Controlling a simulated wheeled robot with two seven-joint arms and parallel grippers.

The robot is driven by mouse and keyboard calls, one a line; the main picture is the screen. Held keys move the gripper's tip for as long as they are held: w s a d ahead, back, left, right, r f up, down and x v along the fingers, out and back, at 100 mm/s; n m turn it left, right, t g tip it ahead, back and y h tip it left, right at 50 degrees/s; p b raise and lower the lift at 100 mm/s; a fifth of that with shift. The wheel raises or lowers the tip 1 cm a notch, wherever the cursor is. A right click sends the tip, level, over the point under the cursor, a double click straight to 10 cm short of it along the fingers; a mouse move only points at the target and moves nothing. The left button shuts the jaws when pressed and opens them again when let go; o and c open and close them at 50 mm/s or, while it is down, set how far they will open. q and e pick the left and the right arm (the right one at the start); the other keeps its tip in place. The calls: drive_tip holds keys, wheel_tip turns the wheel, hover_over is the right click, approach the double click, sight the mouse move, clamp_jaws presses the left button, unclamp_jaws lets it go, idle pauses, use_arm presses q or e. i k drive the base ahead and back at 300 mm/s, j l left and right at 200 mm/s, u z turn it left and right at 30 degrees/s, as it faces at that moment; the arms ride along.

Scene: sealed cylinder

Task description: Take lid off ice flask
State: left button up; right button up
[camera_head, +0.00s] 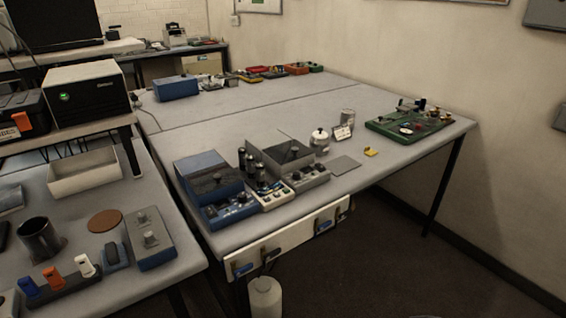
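A small silver rounded vessel with a knob on top (320,141) stands upright on the large grey table, right of the middle equipment. It looks like the lidded ice flask, but it is too small to be sure. Its top appears closed. A shiny silver cylinder (347,117) stands behind it to the right. A dark open-topped cup (40,238) stands on the left table, with a flat brown disc (105,221) to its right. Neither of my grippers is in view.
Blue and grey instrument boxes (208,177) crowd the table's near left part. A small sign (342,133) and a flat grey plate (345,165) are close to the silver vessel. A green board (408,127) lies at the right. The table's middle is clear. A white container (265,297) is below the front edge.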

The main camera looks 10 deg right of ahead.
sight(320, 134)
drive_tip(key=u, duration=0.35)
drive_tip(key=i+l+u, duration=0.15)
drive_tip(key=l+u, duration=0.15)
drive_tip(key=i+l+u, duration=0.1)
drive_tip(key=l+u, duration=0.2)
drive_tip(key=l, duration=0.15)
drive_tip(key=i+l+u, duration=0.1)
drive_tip(key=l+u, duration=0.2)
drive_tip(key=l, duration=0.15)
